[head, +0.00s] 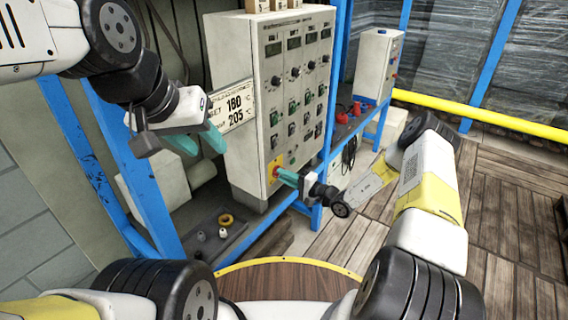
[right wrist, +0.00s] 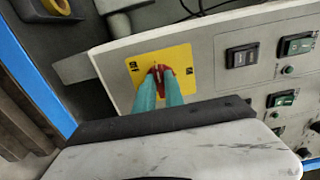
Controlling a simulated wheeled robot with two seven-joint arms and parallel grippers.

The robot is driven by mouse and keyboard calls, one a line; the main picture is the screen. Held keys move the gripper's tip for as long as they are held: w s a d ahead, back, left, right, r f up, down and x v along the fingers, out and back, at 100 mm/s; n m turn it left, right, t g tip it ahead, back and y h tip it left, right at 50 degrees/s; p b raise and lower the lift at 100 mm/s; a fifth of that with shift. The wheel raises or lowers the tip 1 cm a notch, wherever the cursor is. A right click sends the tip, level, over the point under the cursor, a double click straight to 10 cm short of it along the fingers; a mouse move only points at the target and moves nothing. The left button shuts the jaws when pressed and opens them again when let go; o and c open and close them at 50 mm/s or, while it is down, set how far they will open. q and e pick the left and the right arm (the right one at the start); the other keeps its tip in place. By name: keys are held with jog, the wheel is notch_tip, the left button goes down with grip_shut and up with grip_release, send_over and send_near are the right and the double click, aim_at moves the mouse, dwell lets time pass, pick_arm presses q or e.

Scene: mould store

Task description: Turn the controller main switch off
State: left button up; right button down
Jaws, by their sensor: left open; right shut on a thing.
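The controller (head: 252,110) is a tall light-grey cabinet on a blue-framed shelf, with rows of displays, knobs and switches on its front. Its main switch, a red handle on a yellow plate, is low on the panel; the yellow plate (right wrist: 178,64) and red handle (right wrist: 161,69) show in the right wrist view. My right gripper (head: 278,172) is at this switch, its teal fingers shut on the red handle; the fingers partly hide it. My left gripper (head: 199,145) is open and empty, left of the cabinet in the head view.
A sign reading 180 and 205 (head: 232,107) is by the cabinet's left side. A yellow ring (head: 226,220) and small parts lie on the dark shelf. A smaller grey box (head: 376,66) stands right, with red items (head: 342,117) nearby. Blue posts frame the shelf.

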dwell(0.5)
jog(key=c, duration=1.4)
grip_release()
jog(key=shift+c, duration=0.2)
jog(key=v, duration=0.8)
jog(key=shift+a, duration=0.1)
